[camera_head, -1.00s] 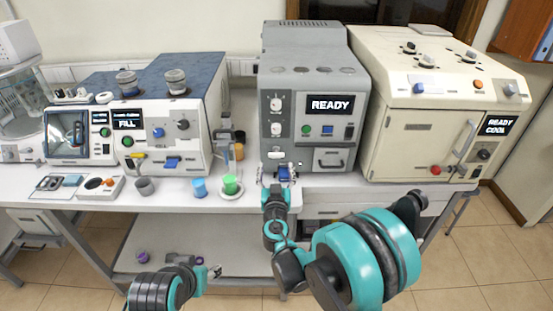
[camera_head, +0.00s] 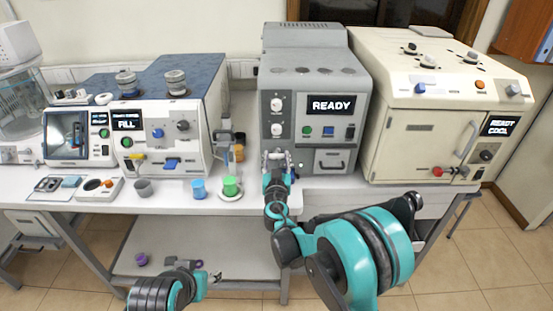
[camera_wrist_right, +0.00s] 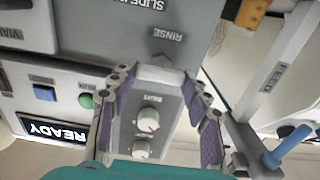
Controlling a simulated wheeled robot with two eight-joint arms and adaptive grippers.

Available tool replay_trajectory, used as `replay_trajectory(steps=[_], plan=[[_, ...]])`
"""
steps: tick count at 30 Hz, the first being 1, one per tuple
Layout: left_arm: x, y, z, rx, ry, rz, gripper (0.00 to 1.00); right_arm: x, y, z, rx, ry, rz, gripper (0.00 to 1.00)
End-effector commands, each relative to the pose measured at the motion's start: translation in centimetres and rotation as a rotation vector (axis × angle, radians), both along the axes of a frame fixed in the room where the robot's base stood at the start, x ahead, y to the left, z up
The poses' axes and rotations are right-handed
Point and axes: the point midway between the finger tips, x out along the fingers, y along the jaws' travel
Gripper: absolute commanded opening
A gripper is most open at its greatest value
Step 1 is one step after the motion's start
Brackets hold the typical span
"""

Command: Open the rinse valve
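The grey machine (camera_head: 315,95) with the READY screen stands in the middle of the bench. In the right wrist view its face carries a RINSE label (camera_wrist_right: 167,35), seen upside down. The rinse valve itself I cannot make out clearly; the gripper may cover it. My right gripper (camera_head: 278,162) is at the lower left of that machine's front. In the wrist view its two padded fingers (camera_wrist_right: 162,80) are spread, with a panel of two white dials (camera_wrist_right: 148,120) seen between them. Whether the fingers touch anything is unclear. My left gripper (camera_head: 208,277) hangs low at the front, small and unclear.
A white post with a FEED label and a blue handle (camera_wrist_right: 285,147) stands close beside the right gripper. A cream machine (camera_head: 420,130) stands to the right.

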Motion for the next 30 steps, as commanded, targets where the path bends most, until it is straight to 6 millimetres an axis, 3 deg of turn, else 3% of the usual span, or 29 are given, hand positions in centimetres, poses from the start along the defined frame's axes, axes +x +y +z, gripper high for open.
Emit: replay_trajectory(steps=[14, 30], plan=[[0.0, 0.0, -0.3, 0.000, 0.000, 0.000, 0.49, 0.0, 0.1, -0.1, -0.119, 0.001, -0.001, 0.19], [0.0, 0.0, -1.3, 0.000, 0.000, 0.000, 0.49, 0.0, 0.2, -0.2, -0.602, 0.000, -0.001, 0.19]])
